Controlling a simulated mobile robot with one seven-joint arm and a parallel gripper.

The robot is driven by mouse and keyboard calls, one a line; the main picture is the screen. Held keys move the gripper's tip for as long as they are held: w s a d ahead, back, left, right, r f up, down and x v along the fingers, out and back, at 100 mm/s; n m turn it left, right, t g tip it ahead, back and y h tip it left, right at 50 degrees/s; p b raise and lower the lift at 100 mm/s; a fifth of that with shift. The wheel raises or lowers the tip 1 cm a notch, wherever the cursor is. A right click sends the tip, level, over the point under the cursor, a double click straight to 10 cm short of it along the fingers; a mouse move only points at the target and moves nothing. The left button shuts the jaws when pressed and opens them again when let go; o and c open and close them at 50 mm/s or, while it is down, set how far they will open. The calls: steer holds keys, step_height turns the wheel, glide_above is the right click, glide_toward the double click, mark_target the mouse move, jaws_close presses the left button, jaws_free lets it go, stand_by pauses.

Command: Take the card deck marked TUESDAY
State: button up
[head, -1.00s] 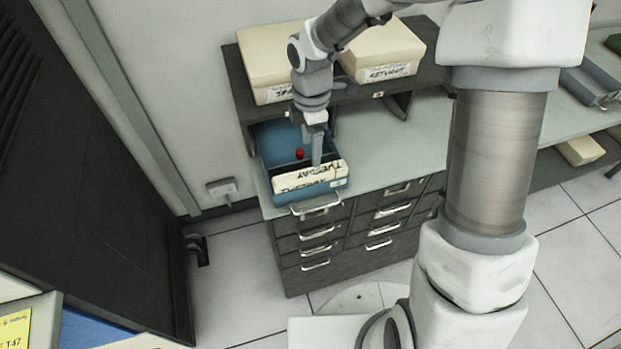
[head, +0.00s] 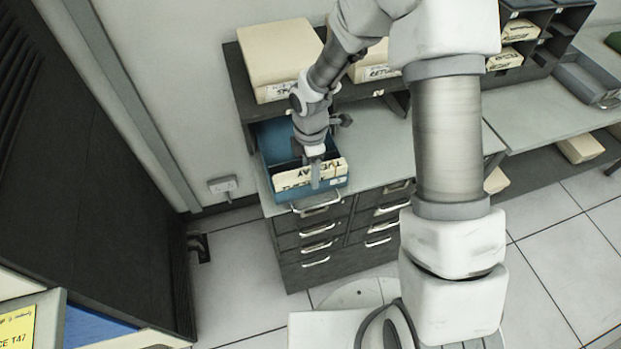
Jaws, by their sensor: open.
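The card deck marked TUESDAY (head: 293,179) stands at the front end of a blue tray, with its dark handwriting along its cream face. The blue tray (head: 330,186) sits on the left end of the grey counter, partly inside a dark shelf opening. My gripper (head: 315,180) is open and points down over the front of the tray. One finger shows in front of the deck's lettering; I cannot tell whether it touches the deck. The other finger and part of the tray's inside are hidden by my gripper.
Cream boxes (head: 280,55) lie on the dark shelf above the tray. Below is a dark drawer cabinet (head: 320,245) with metal handles. A dark pigeonhole rack (head: 535,35) stands at the back right. The counter (head: 370,145) right of the tray is clear.

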steer(key=shift+c, duration=0.3)
jaws_close()
steer(key=shift+r, duration=0.1)
